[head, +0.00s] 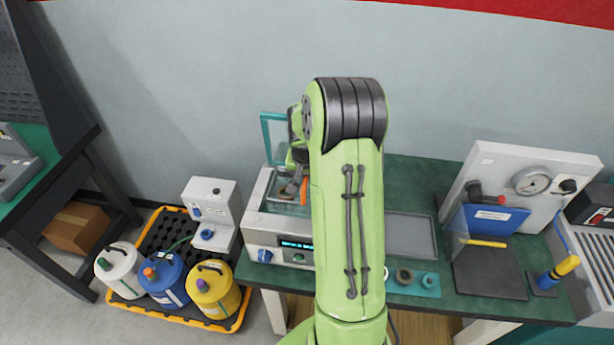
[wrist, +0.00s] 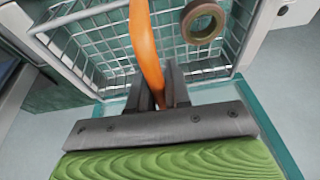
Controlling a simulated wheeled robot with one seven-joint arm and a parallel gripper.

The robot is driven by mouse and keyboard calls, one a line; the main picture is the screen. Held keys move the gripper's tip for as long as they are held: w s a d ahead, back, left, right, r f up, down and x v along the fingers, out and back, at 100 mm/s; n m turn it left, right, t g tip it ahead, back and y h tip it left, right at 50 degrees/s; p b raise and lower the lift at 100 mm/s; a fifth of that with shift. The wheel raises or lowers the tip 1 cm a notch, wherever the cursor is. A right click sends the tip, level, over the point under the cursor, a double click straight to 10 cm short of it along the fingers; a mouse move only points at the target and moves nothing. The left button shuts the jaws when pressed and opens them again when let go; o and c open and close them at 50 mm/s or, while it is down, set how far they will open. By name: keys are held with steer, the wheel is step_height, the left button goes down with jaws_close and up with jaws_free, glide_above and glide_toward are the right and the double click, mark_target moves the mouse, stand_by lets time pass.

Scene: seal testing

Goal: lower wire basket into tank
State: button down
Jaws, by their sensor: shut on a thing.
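My gripper (wrist: 160,88) is shut on the orange handle (wrist: 146,40) of the wire basket (wrist: 110,45) in the wrist view. A brown ring (wrist: 203,37) lies in the basket. The orange handle (head: 304,191) shows just left of my arm, which hides most of the gripper and basket. How deep the basket sits is unclear.
A grey tray (head: 410,236) and several dark rings (head: 404,276) lie right of my arm on the green bench. Coloured jugs (head: 165,278) stand in a yellow-edged floor tray to the left.

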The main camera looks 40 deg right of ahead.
mark_target(307, 197)
steer(key=shift+f+b, duration=3.75)
steer(key=shift+f, duration=0.6)
steer(key=shift+f+b, duration=0.55)
steer(key=shift+f, duration=0.05)
steer(key=c, duration=1)
jaws_free()
steer(key=shift+r, duration=0.1)
step_height(307, 197, up, 11)
steer(key=p, duration=0.8)
